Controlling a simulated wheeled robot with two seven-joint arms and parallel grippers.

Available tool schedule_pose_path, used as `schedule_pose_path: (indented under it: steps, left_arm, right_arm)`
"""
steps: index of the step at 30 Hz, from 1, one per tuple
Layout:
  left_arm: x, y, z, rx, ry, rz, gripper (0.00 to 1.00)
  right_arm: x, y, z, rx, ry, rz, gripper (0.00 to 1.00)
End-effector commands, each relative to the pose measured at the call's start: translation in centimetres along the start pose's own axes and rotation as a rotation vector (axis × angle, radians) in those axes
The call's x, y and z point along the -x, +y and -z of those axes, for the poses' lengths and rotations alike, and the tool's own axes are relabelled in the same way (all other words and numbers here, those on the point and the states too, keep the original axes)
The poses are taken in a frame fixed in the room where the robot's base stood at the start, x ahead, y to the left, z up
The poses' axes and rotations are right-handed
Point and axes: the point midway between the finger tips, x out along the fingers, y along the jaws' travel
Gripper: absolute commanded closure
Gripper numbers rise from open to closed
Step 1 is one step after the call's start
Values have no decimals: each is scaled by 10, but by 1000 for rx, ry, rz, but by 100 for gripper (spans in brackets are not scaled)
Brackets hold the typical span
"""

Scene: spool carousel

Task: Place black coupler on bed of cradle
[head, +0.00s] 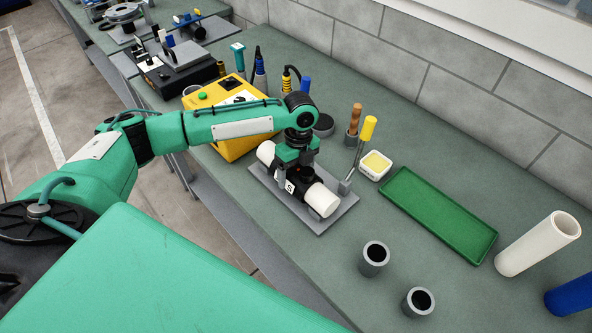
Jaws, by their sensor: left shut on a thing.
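The cradle (325,224) is a grey plate on the bench with a white pipe piece (321,199) at its near right and another white pipe piece (266,152) at its far left. My left gripper (294,165) points down over the middle of the cradle, between the two white pieces. It is shut on the black coupler (303,174), which shows as a dark shape under the fingers. The fingers hide part of it, and I cannot tell whether it touches the bed. My right gripper is not in view.
A yellow box (236,147) stands behind my left forearm. A yellow-handled brush (368,128) and a square dish (375,166) are right of the cradle. A green tray (438,207), two grey cups (374,259) and a white tube (538,243) lie further right. Bare bench lies between cradle and cups.

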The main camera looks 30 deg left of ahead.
Motion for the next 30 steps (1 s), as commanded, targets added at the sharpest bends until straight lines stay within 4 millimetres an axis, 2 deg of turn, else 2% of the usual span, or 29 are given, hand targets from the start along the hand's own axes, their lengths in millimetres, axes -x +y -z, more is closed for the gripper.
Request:
schedule_pose_path:
  steps: [6, 7, 10, 18, 22, 26, 30]
  left_arm:
    - [-2, -1, 0, -1, -1, 2, 69]
    - [-3, -1, 0, -1, -1, 1, 21]
    - [-3, -1, 0, -1, 0, 1, 3]
    - [-2, -1, 0, 0, 0, 1, 3]
    - [6, -2, 0, 0, 0, 3, 3]
    - [26, -2, -1, 0, -1, 6, 3]
    - [58, -3, -1, -1, 0, 7, 3]
  right_arm:
    - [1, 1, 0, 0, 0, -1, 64]
    - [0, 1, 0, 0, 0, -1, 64]
    - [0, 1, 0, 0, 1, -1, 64]
    - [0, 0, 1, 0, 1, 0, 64]
    - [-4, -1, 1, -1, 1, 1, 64]
    - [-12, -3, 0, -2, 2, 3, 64]
    - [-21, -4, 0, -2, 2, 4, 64]
